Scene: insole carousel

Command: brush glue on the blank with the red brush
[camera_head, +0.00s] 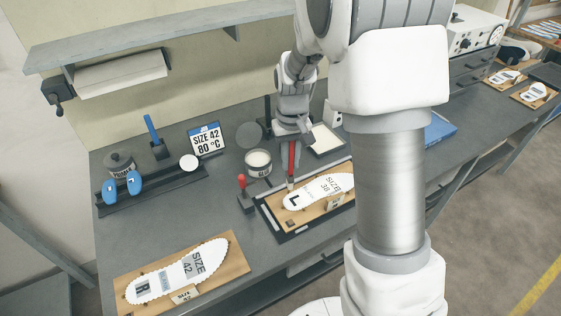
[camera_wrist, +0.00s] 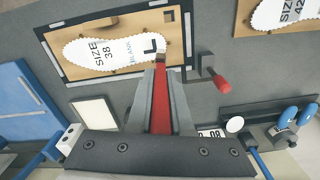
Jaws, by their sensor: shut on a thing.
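The red brush (camera_head: 291,158) is upright in my gripper (camera_head: 292,138), and its bristle end is down at the left end of the blank (camera_head: 322,189). The blank is a white, notched insole marked L and SIZE 38, lying on a wooden board in a dark frame (camera_head: 264,222). In the wrist view my gripper (camera_wrist: 161,85) is shut on the red handle (camera_wrist: 161,112). The brush tip (camera_wrist: 160,59) shows beside the L end of the blank (camera_wrist: 108,52); I cannot tell whether it touches. No glue is visible on the blank.
An open tin with pale contents (camera_head: 258,163) stands behind the frame. A red-knobbed clamp lever (camera_head: 242,181) is at its left. A SIZE 42 insole (camera_head: 160,281) lies front left.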

